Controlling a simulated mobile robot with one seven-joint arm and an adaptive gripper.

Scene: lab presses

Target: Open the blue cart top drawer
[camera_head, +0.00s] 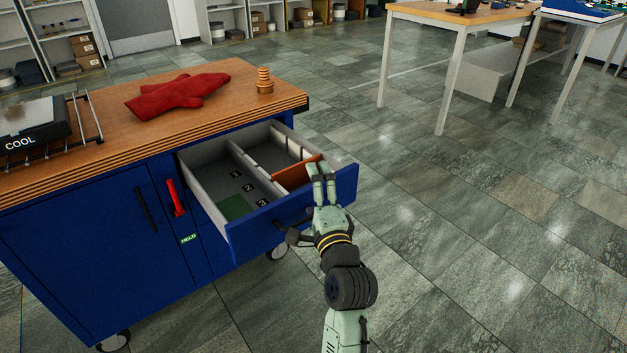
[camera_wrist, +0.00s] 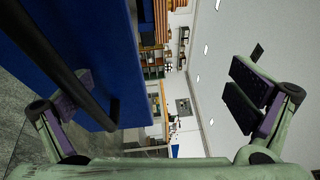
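The blue cart (camera_head: 90,235) stands at left with its top drawer (camera_head: 262,238) pulled well out. Its pale inside shows dividers, a green patch and an orange-brown piece. My gripper (camera_head: 308,205) is at the right part of the drawer front. The dark bar handle (camera_wrist: 55,58) runs beside the left finger there, in front of the blue drawer face (camera_wrist: 95,35). I cannot tell whether the finger touches it. My gripper partly hides the handle in the head view.
Red mitts (camera_head: 175,93), a brass-coloured stepped piece (camera_head: 264,82) and a device marked COOL (camera_head: 32,125) lie on the wooden top. A red lever handle (camera_head: 175,198) is on the cart front. A table (camera_head: 455,14) stands at the back right. The floor at right is clear.

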